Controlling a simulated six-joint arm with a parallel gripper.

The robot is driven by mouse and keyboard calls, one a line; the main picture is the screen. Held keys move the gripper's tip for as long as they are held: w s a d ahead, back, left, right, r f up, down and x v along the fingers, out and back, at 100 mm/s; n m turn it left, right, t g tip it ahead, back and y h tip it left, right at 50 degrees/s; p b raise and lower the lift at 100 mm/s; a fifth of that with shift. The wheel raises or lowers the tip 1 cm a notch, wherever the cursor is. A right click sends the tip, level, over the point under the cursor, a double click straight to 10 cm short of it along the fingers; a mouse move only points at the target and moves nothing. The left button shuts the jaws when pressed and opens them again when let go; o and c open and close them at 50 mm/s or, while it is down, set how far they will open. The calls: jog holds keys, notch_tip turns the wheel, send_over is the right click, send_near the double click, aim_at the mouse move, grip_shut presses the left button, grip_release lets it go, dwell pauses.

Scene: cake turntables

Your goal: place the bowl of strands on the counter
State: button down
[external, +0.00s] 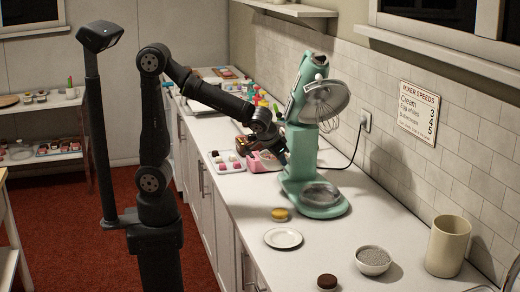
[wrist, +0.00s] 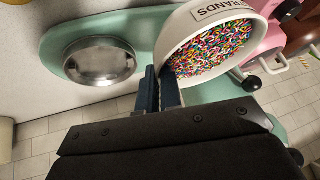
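A white bowl (wrist: 176,25) labelled STRANDS fills the upper middle of the wrist view, with multicoloured strands (wrist: 210,50) inside. My gripper (wrist: 160,72) has its two dark blue fingers close together at the bowl's rim, one on each side of the wall, so it appears shut on the rim. In the external view my gripper (external: 281,156) is beside the green mixer's column, low over the counter (external: 225,205). The bowl is not clearly visible there; the arm and mixer hide that area. Whether the bowl touches the surface below cannot be told.
The green mixer (external: 308,165) stands close by, its base and metal disc (wrist: 100,62) under the wrist camera. A pink item (external: 262,161) is near my gripper. A plate (external: 283,238), a grey-filled bowl (external: 373,260) and a beige canister (external: 447,247) stand on the near counter.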

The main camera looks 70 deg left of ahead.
jog(key=s+d+m+g+h, duration=0.1)
jog(key=s+d+m+h, duration=0.15)
jog(key=d+m, duration=0.6)
jog(key=s+d+m+g+h, duration=0.1)
jog(key=s+d+m+h, duration=0.2)
jog(key=d, duration=1.1)
jog(key=s+d+m+h, duration=0.1)
jog(key=d+m+h, duration=0.2)
jog(key=d+m, duration=0.65)
jog(key=w+f+n, duration=0.1)
jog(key=w+f, duration=0.1)
jog(key=w, duration=0.1)
jog(key=w+a+f+n, duration=0.1)
jog(key=w+f, duration=0.1)
jog(key=w, duration=0.1)
jog(key=w+a+f+n, duration=0.1)
jog(key=w+f, duration=0.1)
jog(key=w, duration=0.2)
jog(key=shift+w+a+f, duration=0.1)
jog(key=shift+f, duration=2.3)
jog(key=shift+f, duration=0.1)
jog(key=c, duration=1.9)
grip_release()
jog(key=shift+o, duration=1.4)
